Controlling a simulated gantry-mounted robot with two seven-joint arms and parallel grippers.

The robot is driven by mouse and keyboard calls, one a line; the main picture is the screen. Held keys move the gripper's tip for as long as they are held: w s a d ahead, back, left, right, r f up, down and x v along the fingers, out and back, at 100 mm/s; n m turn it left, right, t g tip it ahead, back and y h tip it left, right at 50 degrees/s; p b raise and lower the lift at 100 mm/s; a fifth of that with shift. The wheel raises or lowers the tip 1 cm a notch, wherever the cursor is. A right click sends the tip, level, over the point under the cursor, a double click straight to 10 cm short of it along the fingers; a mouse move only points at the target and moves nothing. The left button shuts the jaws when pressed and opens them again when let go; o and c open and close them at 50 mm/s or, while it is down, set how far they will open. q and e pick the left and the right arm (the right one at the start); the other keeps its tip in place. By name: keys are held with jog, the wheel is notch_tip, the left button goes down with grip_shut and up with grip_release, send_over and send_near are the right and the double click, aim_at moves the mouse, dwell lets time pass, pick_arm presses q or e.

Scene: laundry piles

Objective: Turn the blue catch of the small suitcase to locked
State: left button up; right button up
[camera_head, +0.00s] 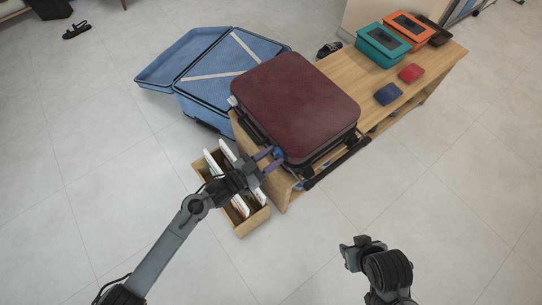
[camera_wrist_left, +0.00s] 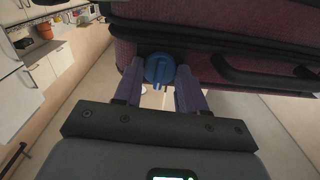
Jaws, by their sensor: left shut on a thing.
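The small suitcase (camera_head: 295,100) is dark red and lies shut on the wooden bench. Its blue catch (camera_wrist_left: 159,68) is a round knob on the suitcase's side, in the middle of the left wrist view. It also shows as a small blue spot in the head view (camera_head: 278,152). My left gripper (camera_head: 269,160) has its purple fingers on either side of the catch and is shut on it. The fingertips partly hide the catch's edges. My right gripper (camera_head: 353,251) is over the floor, apart from the suitcase; its jaw opening is unclear.
An open blue suitcase (camera_head: 205,75) lies behind the bench (camera_head: 437,68). An open drawer (camera_head: 247,222) with upright items is below my left gripper. A teal box (camera_head: 382,45), an orange box (camera_head: 408,28) and red and blue small items stand on the bench's right part.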

pick_arm(q)
jog(key=shift+w+a+r+m+p, duration=0.1)
jog(key=shift+m+p, duration=0.7)
jog(key=shift+m, duration=3.45)
jog(key=shift+r+m+p, duration=0.1)
jog(key=shift+m+p, duration=0.65)
jog(key=shift+m, duration=3.5)
jog(key=shift+f, duration=0.1)
jog(key=o, duration=1)
jog(key=shift+o, duration=0.2)
jog(key=p+v, duration=0.4)
jog(key=v, duration=0.6)
jog(key=shift+s+a, duration=0.25)
jog(key=shift+s, duration=0.05)
